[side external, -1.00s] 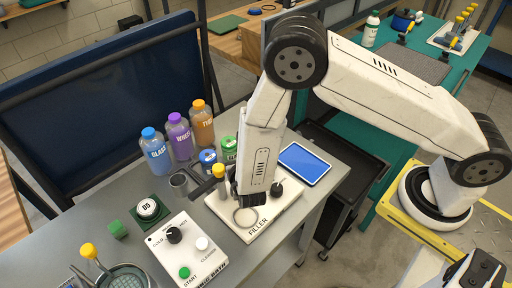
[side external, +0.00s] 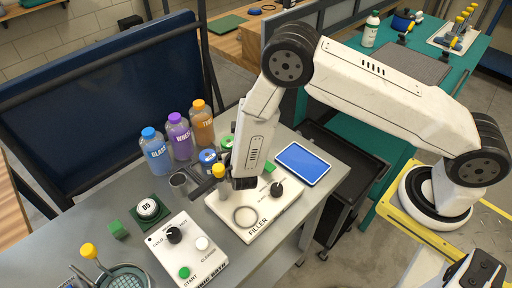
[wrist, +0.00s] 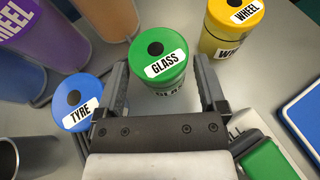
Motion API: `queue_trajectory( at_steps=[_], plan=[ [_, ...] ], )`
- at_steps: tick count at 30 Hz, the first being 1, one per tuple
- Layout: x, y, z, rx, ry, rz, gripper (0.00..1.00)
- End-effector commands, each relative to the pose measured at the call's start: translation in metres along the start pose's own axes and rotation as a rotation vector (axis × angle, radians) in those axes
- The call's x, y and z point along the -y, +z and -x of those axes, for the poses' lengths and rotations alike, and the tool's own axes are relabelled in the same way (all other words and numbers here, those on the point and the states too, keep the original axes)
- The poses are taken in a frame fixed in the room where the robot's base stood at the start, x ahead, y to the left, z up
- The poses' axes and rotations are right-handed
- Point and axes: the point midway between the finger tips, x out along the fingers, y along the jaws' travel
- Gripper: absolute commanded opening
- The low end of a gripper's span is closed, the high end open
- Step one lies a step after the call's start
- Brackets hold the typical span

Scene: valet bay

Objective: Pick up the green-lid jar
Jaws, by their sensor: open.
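The green-lid jar (wrist: 160,52), labelled GLASS, stands upright in the wrist view just ahead of my gripper (wrist: 160,84). My gripper is open and empty, with one finger on each side of the jar's near part. I cannot tell whether either finger touches it. In the side view the jar's green lid (side external: 227,141) shows partly behind my arm, and my gripper (side external: 240,184) is low over the back of the filler, its fingertips mostly hidden.
A blue-lid TYRE jar (wrist: 78,98) stands close to the left finger. A yellow-lid WHEEL jar (wrist: 232,30) stands at the upper right. The filler (side external: 252,222), a metal cup (side external: 179,184), tall bottles (side external: 179,138) and a blue-screen tablet (side external: 302,163) are nearby.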

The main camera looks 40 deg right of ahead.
Motion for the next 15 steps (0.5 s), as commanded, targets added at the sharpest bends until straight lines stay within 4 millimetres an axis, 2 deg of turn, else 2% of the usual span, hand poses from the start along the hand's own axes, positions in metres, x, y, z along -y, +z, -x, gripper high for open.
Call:
queue_trajectory(
  at_steps=[15],
  plan=[
    [-0.0001,0.0002,-0.002,0.0,0.0,0.0,0.9]
  ],
)
